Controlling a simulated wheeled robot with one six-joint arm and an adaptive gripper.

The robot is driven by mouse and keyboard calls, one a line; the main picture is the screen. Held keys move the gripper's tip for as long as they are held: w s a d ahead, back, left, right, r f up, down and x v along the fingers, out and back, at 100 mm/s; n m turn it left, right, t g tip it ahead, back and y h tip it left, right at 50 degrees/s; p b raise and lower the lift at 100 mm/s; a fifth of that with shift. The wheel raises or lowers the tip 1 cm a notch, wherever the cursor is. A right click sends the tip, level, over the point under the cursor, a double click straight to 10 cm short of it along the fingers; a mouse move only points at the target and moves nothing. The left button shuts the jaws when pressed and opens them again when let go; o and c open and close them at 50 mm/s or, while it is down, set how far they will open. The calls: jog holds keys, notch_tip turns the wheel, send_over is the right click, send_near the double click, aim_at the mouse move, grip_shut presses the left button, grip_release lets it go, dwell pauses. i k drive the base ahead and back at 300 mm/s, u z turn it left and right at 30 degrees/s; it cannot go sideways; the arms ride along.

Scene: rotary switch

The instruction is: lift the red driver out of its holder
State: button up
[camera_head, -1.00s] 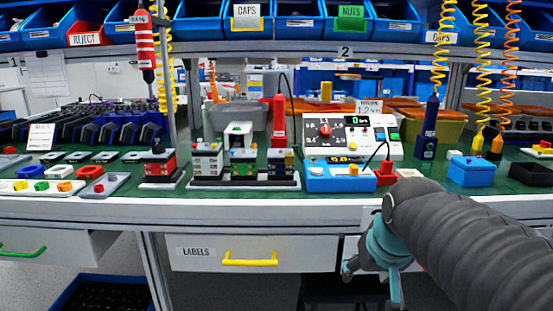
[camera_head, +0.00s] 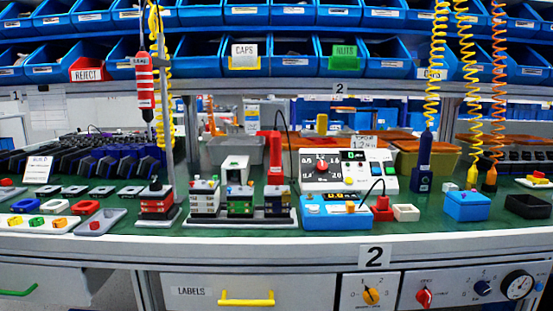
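A red driver (camera_head: 146,85) with a white label band hangs upright at the left, beside a grey post and a yellow coiled cord. Whether a holder grips it is too small to tell. A second red upright tool (camera_head: 275,150), with a T-shaped top and a black cable, stands at the back middle of the bench behind the stacked modules. I cannot tell which one sits in a holder. A blue driver (camera_head: 423,160) stands upright under a yellow coil at the right. My gripper is not in view now.
The green bench (camera_head: 330,236) carries stacked modules, a white control panel (camera_head: 348,168), a blue meter box (camera_head: 335,214) and a blue box (camera_head: 467,206). Rows of blue bins hang above. Below the front edge are a drawer with a yellow handle (camera_head: 246,299) and a knob panel (camera_head: 440,290).

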aim_at(275, 137)
jog(key=u, duration=4.05)
jog(key=k, duration=2)
jog(key=z, duration=1.2)
jog(key=i, duration=0.5)
jog(key=z, duration=0.05)
